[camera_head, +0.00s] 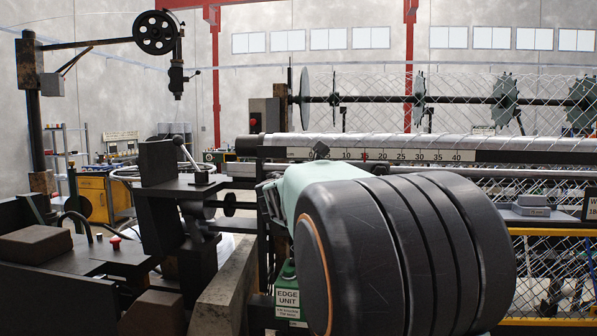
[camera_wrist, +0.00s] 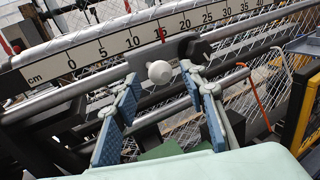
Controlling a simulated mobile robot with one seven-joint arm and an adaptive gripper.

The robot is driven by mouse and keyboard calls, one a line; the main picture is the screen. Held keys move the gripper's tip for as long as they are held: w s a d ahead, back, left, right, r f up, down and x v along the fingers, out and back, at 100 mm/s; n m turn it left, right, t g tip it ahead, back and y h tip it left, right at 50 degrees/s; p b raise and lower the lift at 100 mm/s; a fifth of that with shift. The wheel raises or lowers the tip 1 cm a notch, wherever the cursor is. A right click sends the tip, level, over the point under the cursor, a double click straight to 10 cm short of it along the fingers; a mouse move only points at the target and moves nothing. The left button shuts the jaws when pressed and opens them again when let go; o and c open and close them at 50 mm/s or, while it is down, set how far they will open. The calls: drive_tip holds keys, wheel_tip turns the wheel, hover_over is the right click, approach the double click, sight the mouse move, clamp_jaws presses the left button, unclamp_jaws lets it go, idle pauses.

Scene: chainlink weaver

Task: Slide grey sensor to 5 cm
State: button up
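The grey sensor (camera_wrist: 183,46) is a dark grey piece on the rail below the printed cm scale (camera_wrist: 110,45). My gripper (camera_wrist: 165,92) is open, with one blue pad on each side of the knob as seen from the wrist. Neither finger visibly touches the knob.
Metal rods run parallel below the scale, with chain-link mesh (camera_wrist: 245,95) behind. An orange hooked wire (camera_wrist: 257,97) and a yellow frame (camera_wrist: 302,118) stand at the right. A dark machine with a lever (camera_head: 185,152) is left of my arm.

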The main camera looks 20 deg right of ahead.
drive_tip(key=shift+x, duration=1.5)
drive_tip(key=shift+c, duration=0.3)
clamp_jaws()
